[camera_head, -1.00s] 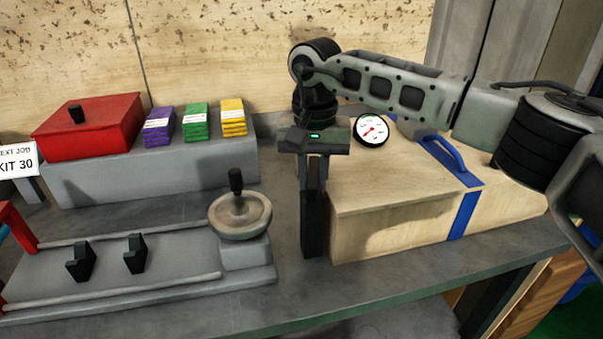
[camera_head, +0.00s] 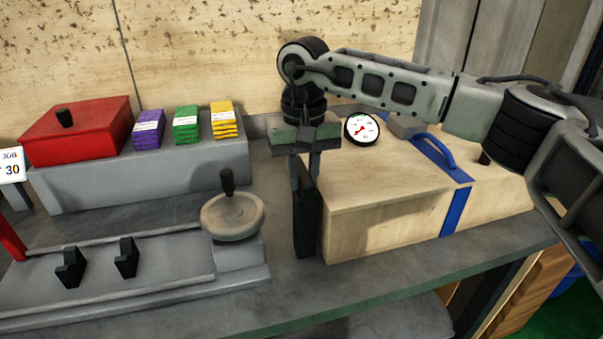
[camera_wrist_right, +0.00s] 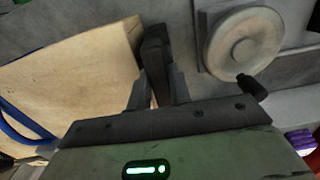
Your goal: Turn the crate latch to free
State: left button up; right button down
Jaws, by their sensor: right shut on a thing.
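The crate (camera_head: 385,225) is a pale wooden box with a blue strap and handle, on the right of the bench. It also shows at the left of the right wrist view (camera_wrist_right: 75,75). The latch (camera_head: 304,225) is a black upright bar beside the crate's left end; it also shows in the right wrist view (camera_wrist_right: 154,45). My right gripper (camera_head: 305,175) points down and is shut on the latch's upper part. Its fingers (camera_wrist_right: 158,92) sit on either side of the bar in the wrist view. How the latch joins the crate is hidden. My left gripper is out of view.
A handwheel (camera_head: 232,217) with a black knob stands close left of the latch, on a grey slide bed with two black stops (camera_head: 70,268). A red box (camera_head: 75,132) and coloured packs stand on a grey block behind. A dial gauge (camera_head: 361,129) is at the crate's back.

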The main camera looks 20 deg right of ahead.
aim_at(304, 174)
jog(key=c, duration=1.3)
grip_release()
notch_tip(304, 174, up, 16)
jog(key=shift+s, duration=0.1)
